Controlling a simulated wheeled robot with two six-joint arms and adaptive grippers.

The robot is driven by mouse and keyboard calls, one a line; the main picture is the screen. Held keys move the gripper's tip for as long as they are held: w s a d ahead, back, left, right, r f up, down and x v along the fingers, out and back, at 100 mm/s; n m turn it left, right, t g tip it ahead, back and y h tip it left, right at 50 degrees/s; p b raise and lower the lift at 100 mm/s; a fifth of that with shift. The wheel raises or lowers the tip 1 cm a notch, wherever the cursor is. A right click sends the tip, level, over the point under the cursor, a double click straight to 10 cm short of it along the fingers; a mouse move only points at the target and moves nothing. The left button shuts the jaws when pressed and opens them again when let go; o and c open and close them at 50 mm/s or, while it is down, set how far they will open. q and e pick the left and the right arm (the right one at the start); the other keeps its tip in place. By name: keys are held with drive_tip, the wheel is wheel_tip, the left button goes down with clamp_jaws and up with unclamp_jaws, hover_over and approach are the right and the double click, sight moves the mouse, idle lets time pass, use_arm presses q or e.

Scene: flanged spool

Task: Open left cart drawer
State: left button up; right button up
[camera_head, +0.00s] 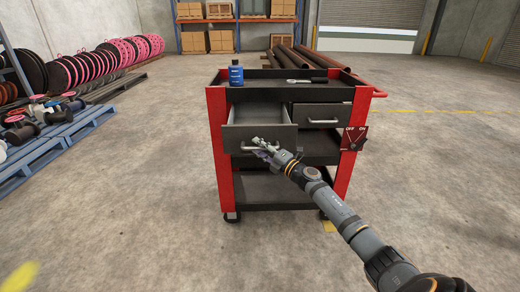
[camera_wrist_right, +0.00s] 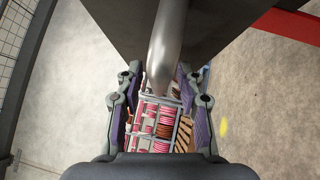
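The cart (camera_head: 217,150) is black with red corner posts and stands upright in the head view. Its left drawer (camera_head: 260,112) is pulled out, showing an empty-looking inside. The right drawer (camera_head: 322,116) is shut. My right gripper (camera_head: 262,144) is at the left drawer's front, by its bar handle (camera_head: 247,149). In the right wrist view the grey handle (camera_wrist_right: 168,45) runs between the fingertips of the gripper (camera_wrist_right: 158,78). The fingers are apart, with a gap showing beside the handle. My left gripper is not in view.
A blue bottle (camera_head: 236,74) and a tool (camera_head: 300,80) are on the cart top. A red OFF/ON panel (camera_head: 354,138) is on its right side. Blue pallets (camera_head: 50,140) and spools stand at left. The floor around the cart is clear.

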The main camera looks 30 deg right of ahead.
drive_tip(key=shift+s, duration=0.1)
drive_tip(key=v, duration=1.1)
drive_tip(key=shift+s, duration=0.35)
drive_tip(key=shift+d+f, duration=0.1)
